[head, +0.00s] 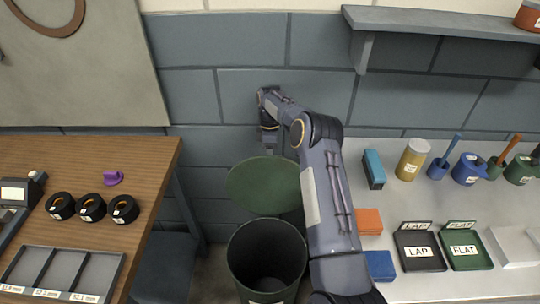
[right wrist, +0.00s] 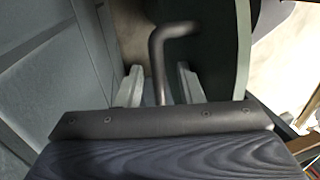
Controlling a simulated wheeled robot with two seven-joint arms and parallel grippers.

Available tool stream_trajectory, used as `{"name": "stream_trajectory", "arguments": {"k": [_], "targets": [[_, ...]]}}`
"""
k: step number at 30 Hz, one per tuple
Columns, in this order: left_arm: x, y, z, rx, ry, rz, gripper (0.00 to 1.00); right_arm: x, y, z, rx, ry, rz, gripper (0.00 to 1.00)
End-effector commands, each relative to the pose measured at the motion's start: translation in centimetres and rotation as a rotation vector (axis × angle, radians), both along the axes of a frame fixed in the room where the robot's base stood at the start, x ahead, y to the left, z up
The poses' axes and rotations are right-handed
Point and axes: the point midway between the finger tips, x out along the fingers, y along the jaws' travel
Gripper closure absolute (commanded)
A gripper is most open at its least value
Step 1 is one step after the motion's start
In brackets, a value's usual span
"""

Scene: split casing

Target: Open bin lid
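The bin (head: 235,262) is a dark round container standing on the floor between two tables, its mouth open and its inside visible. Its green lid (head: 255,190) is raised and tilted up at the back of the bin. My right gripper (head: 269,150) is behind the lid's upper edge. In the right wrist view the lid (right wrist: 215,45) is a dark curved panel with a grey bent bar handle (right wrist: 158,62). My right gripper (right wrist: 158,82) is open, its fingers on either side of the handle with small gaps showing. My left gripper is not in view.
A wooden table (head: 150,165) stands on the left with black rolls (head: 92,207) and a divided tray (head: 62,270). A pale worktop (head: 400,200) on the right carries blocks, trays and pots. A block wall (head: 190,95) is close behind the lid.

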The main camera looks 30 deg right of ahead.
Motion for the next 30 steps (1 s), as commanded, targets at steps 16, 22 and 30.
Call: {"name": "stream_trajectory", "arguments": {"k": [16, 22, 30], "targets": [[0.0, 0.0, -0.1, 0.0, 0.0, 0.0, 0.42, 1.3, -0.8, 6.5, -0.002, -0.002, 0.0, 0.66], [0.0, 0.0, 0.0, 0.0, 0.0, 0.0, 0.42, 1.4, -0.9, 7.6, -0.001, 0.001, -0.001, 0.66], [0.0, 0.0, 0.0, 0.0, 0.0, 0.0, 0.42, 1.4, -0.9, 7.7, 0.0, 0.0, 0.0, 0.66]]}}
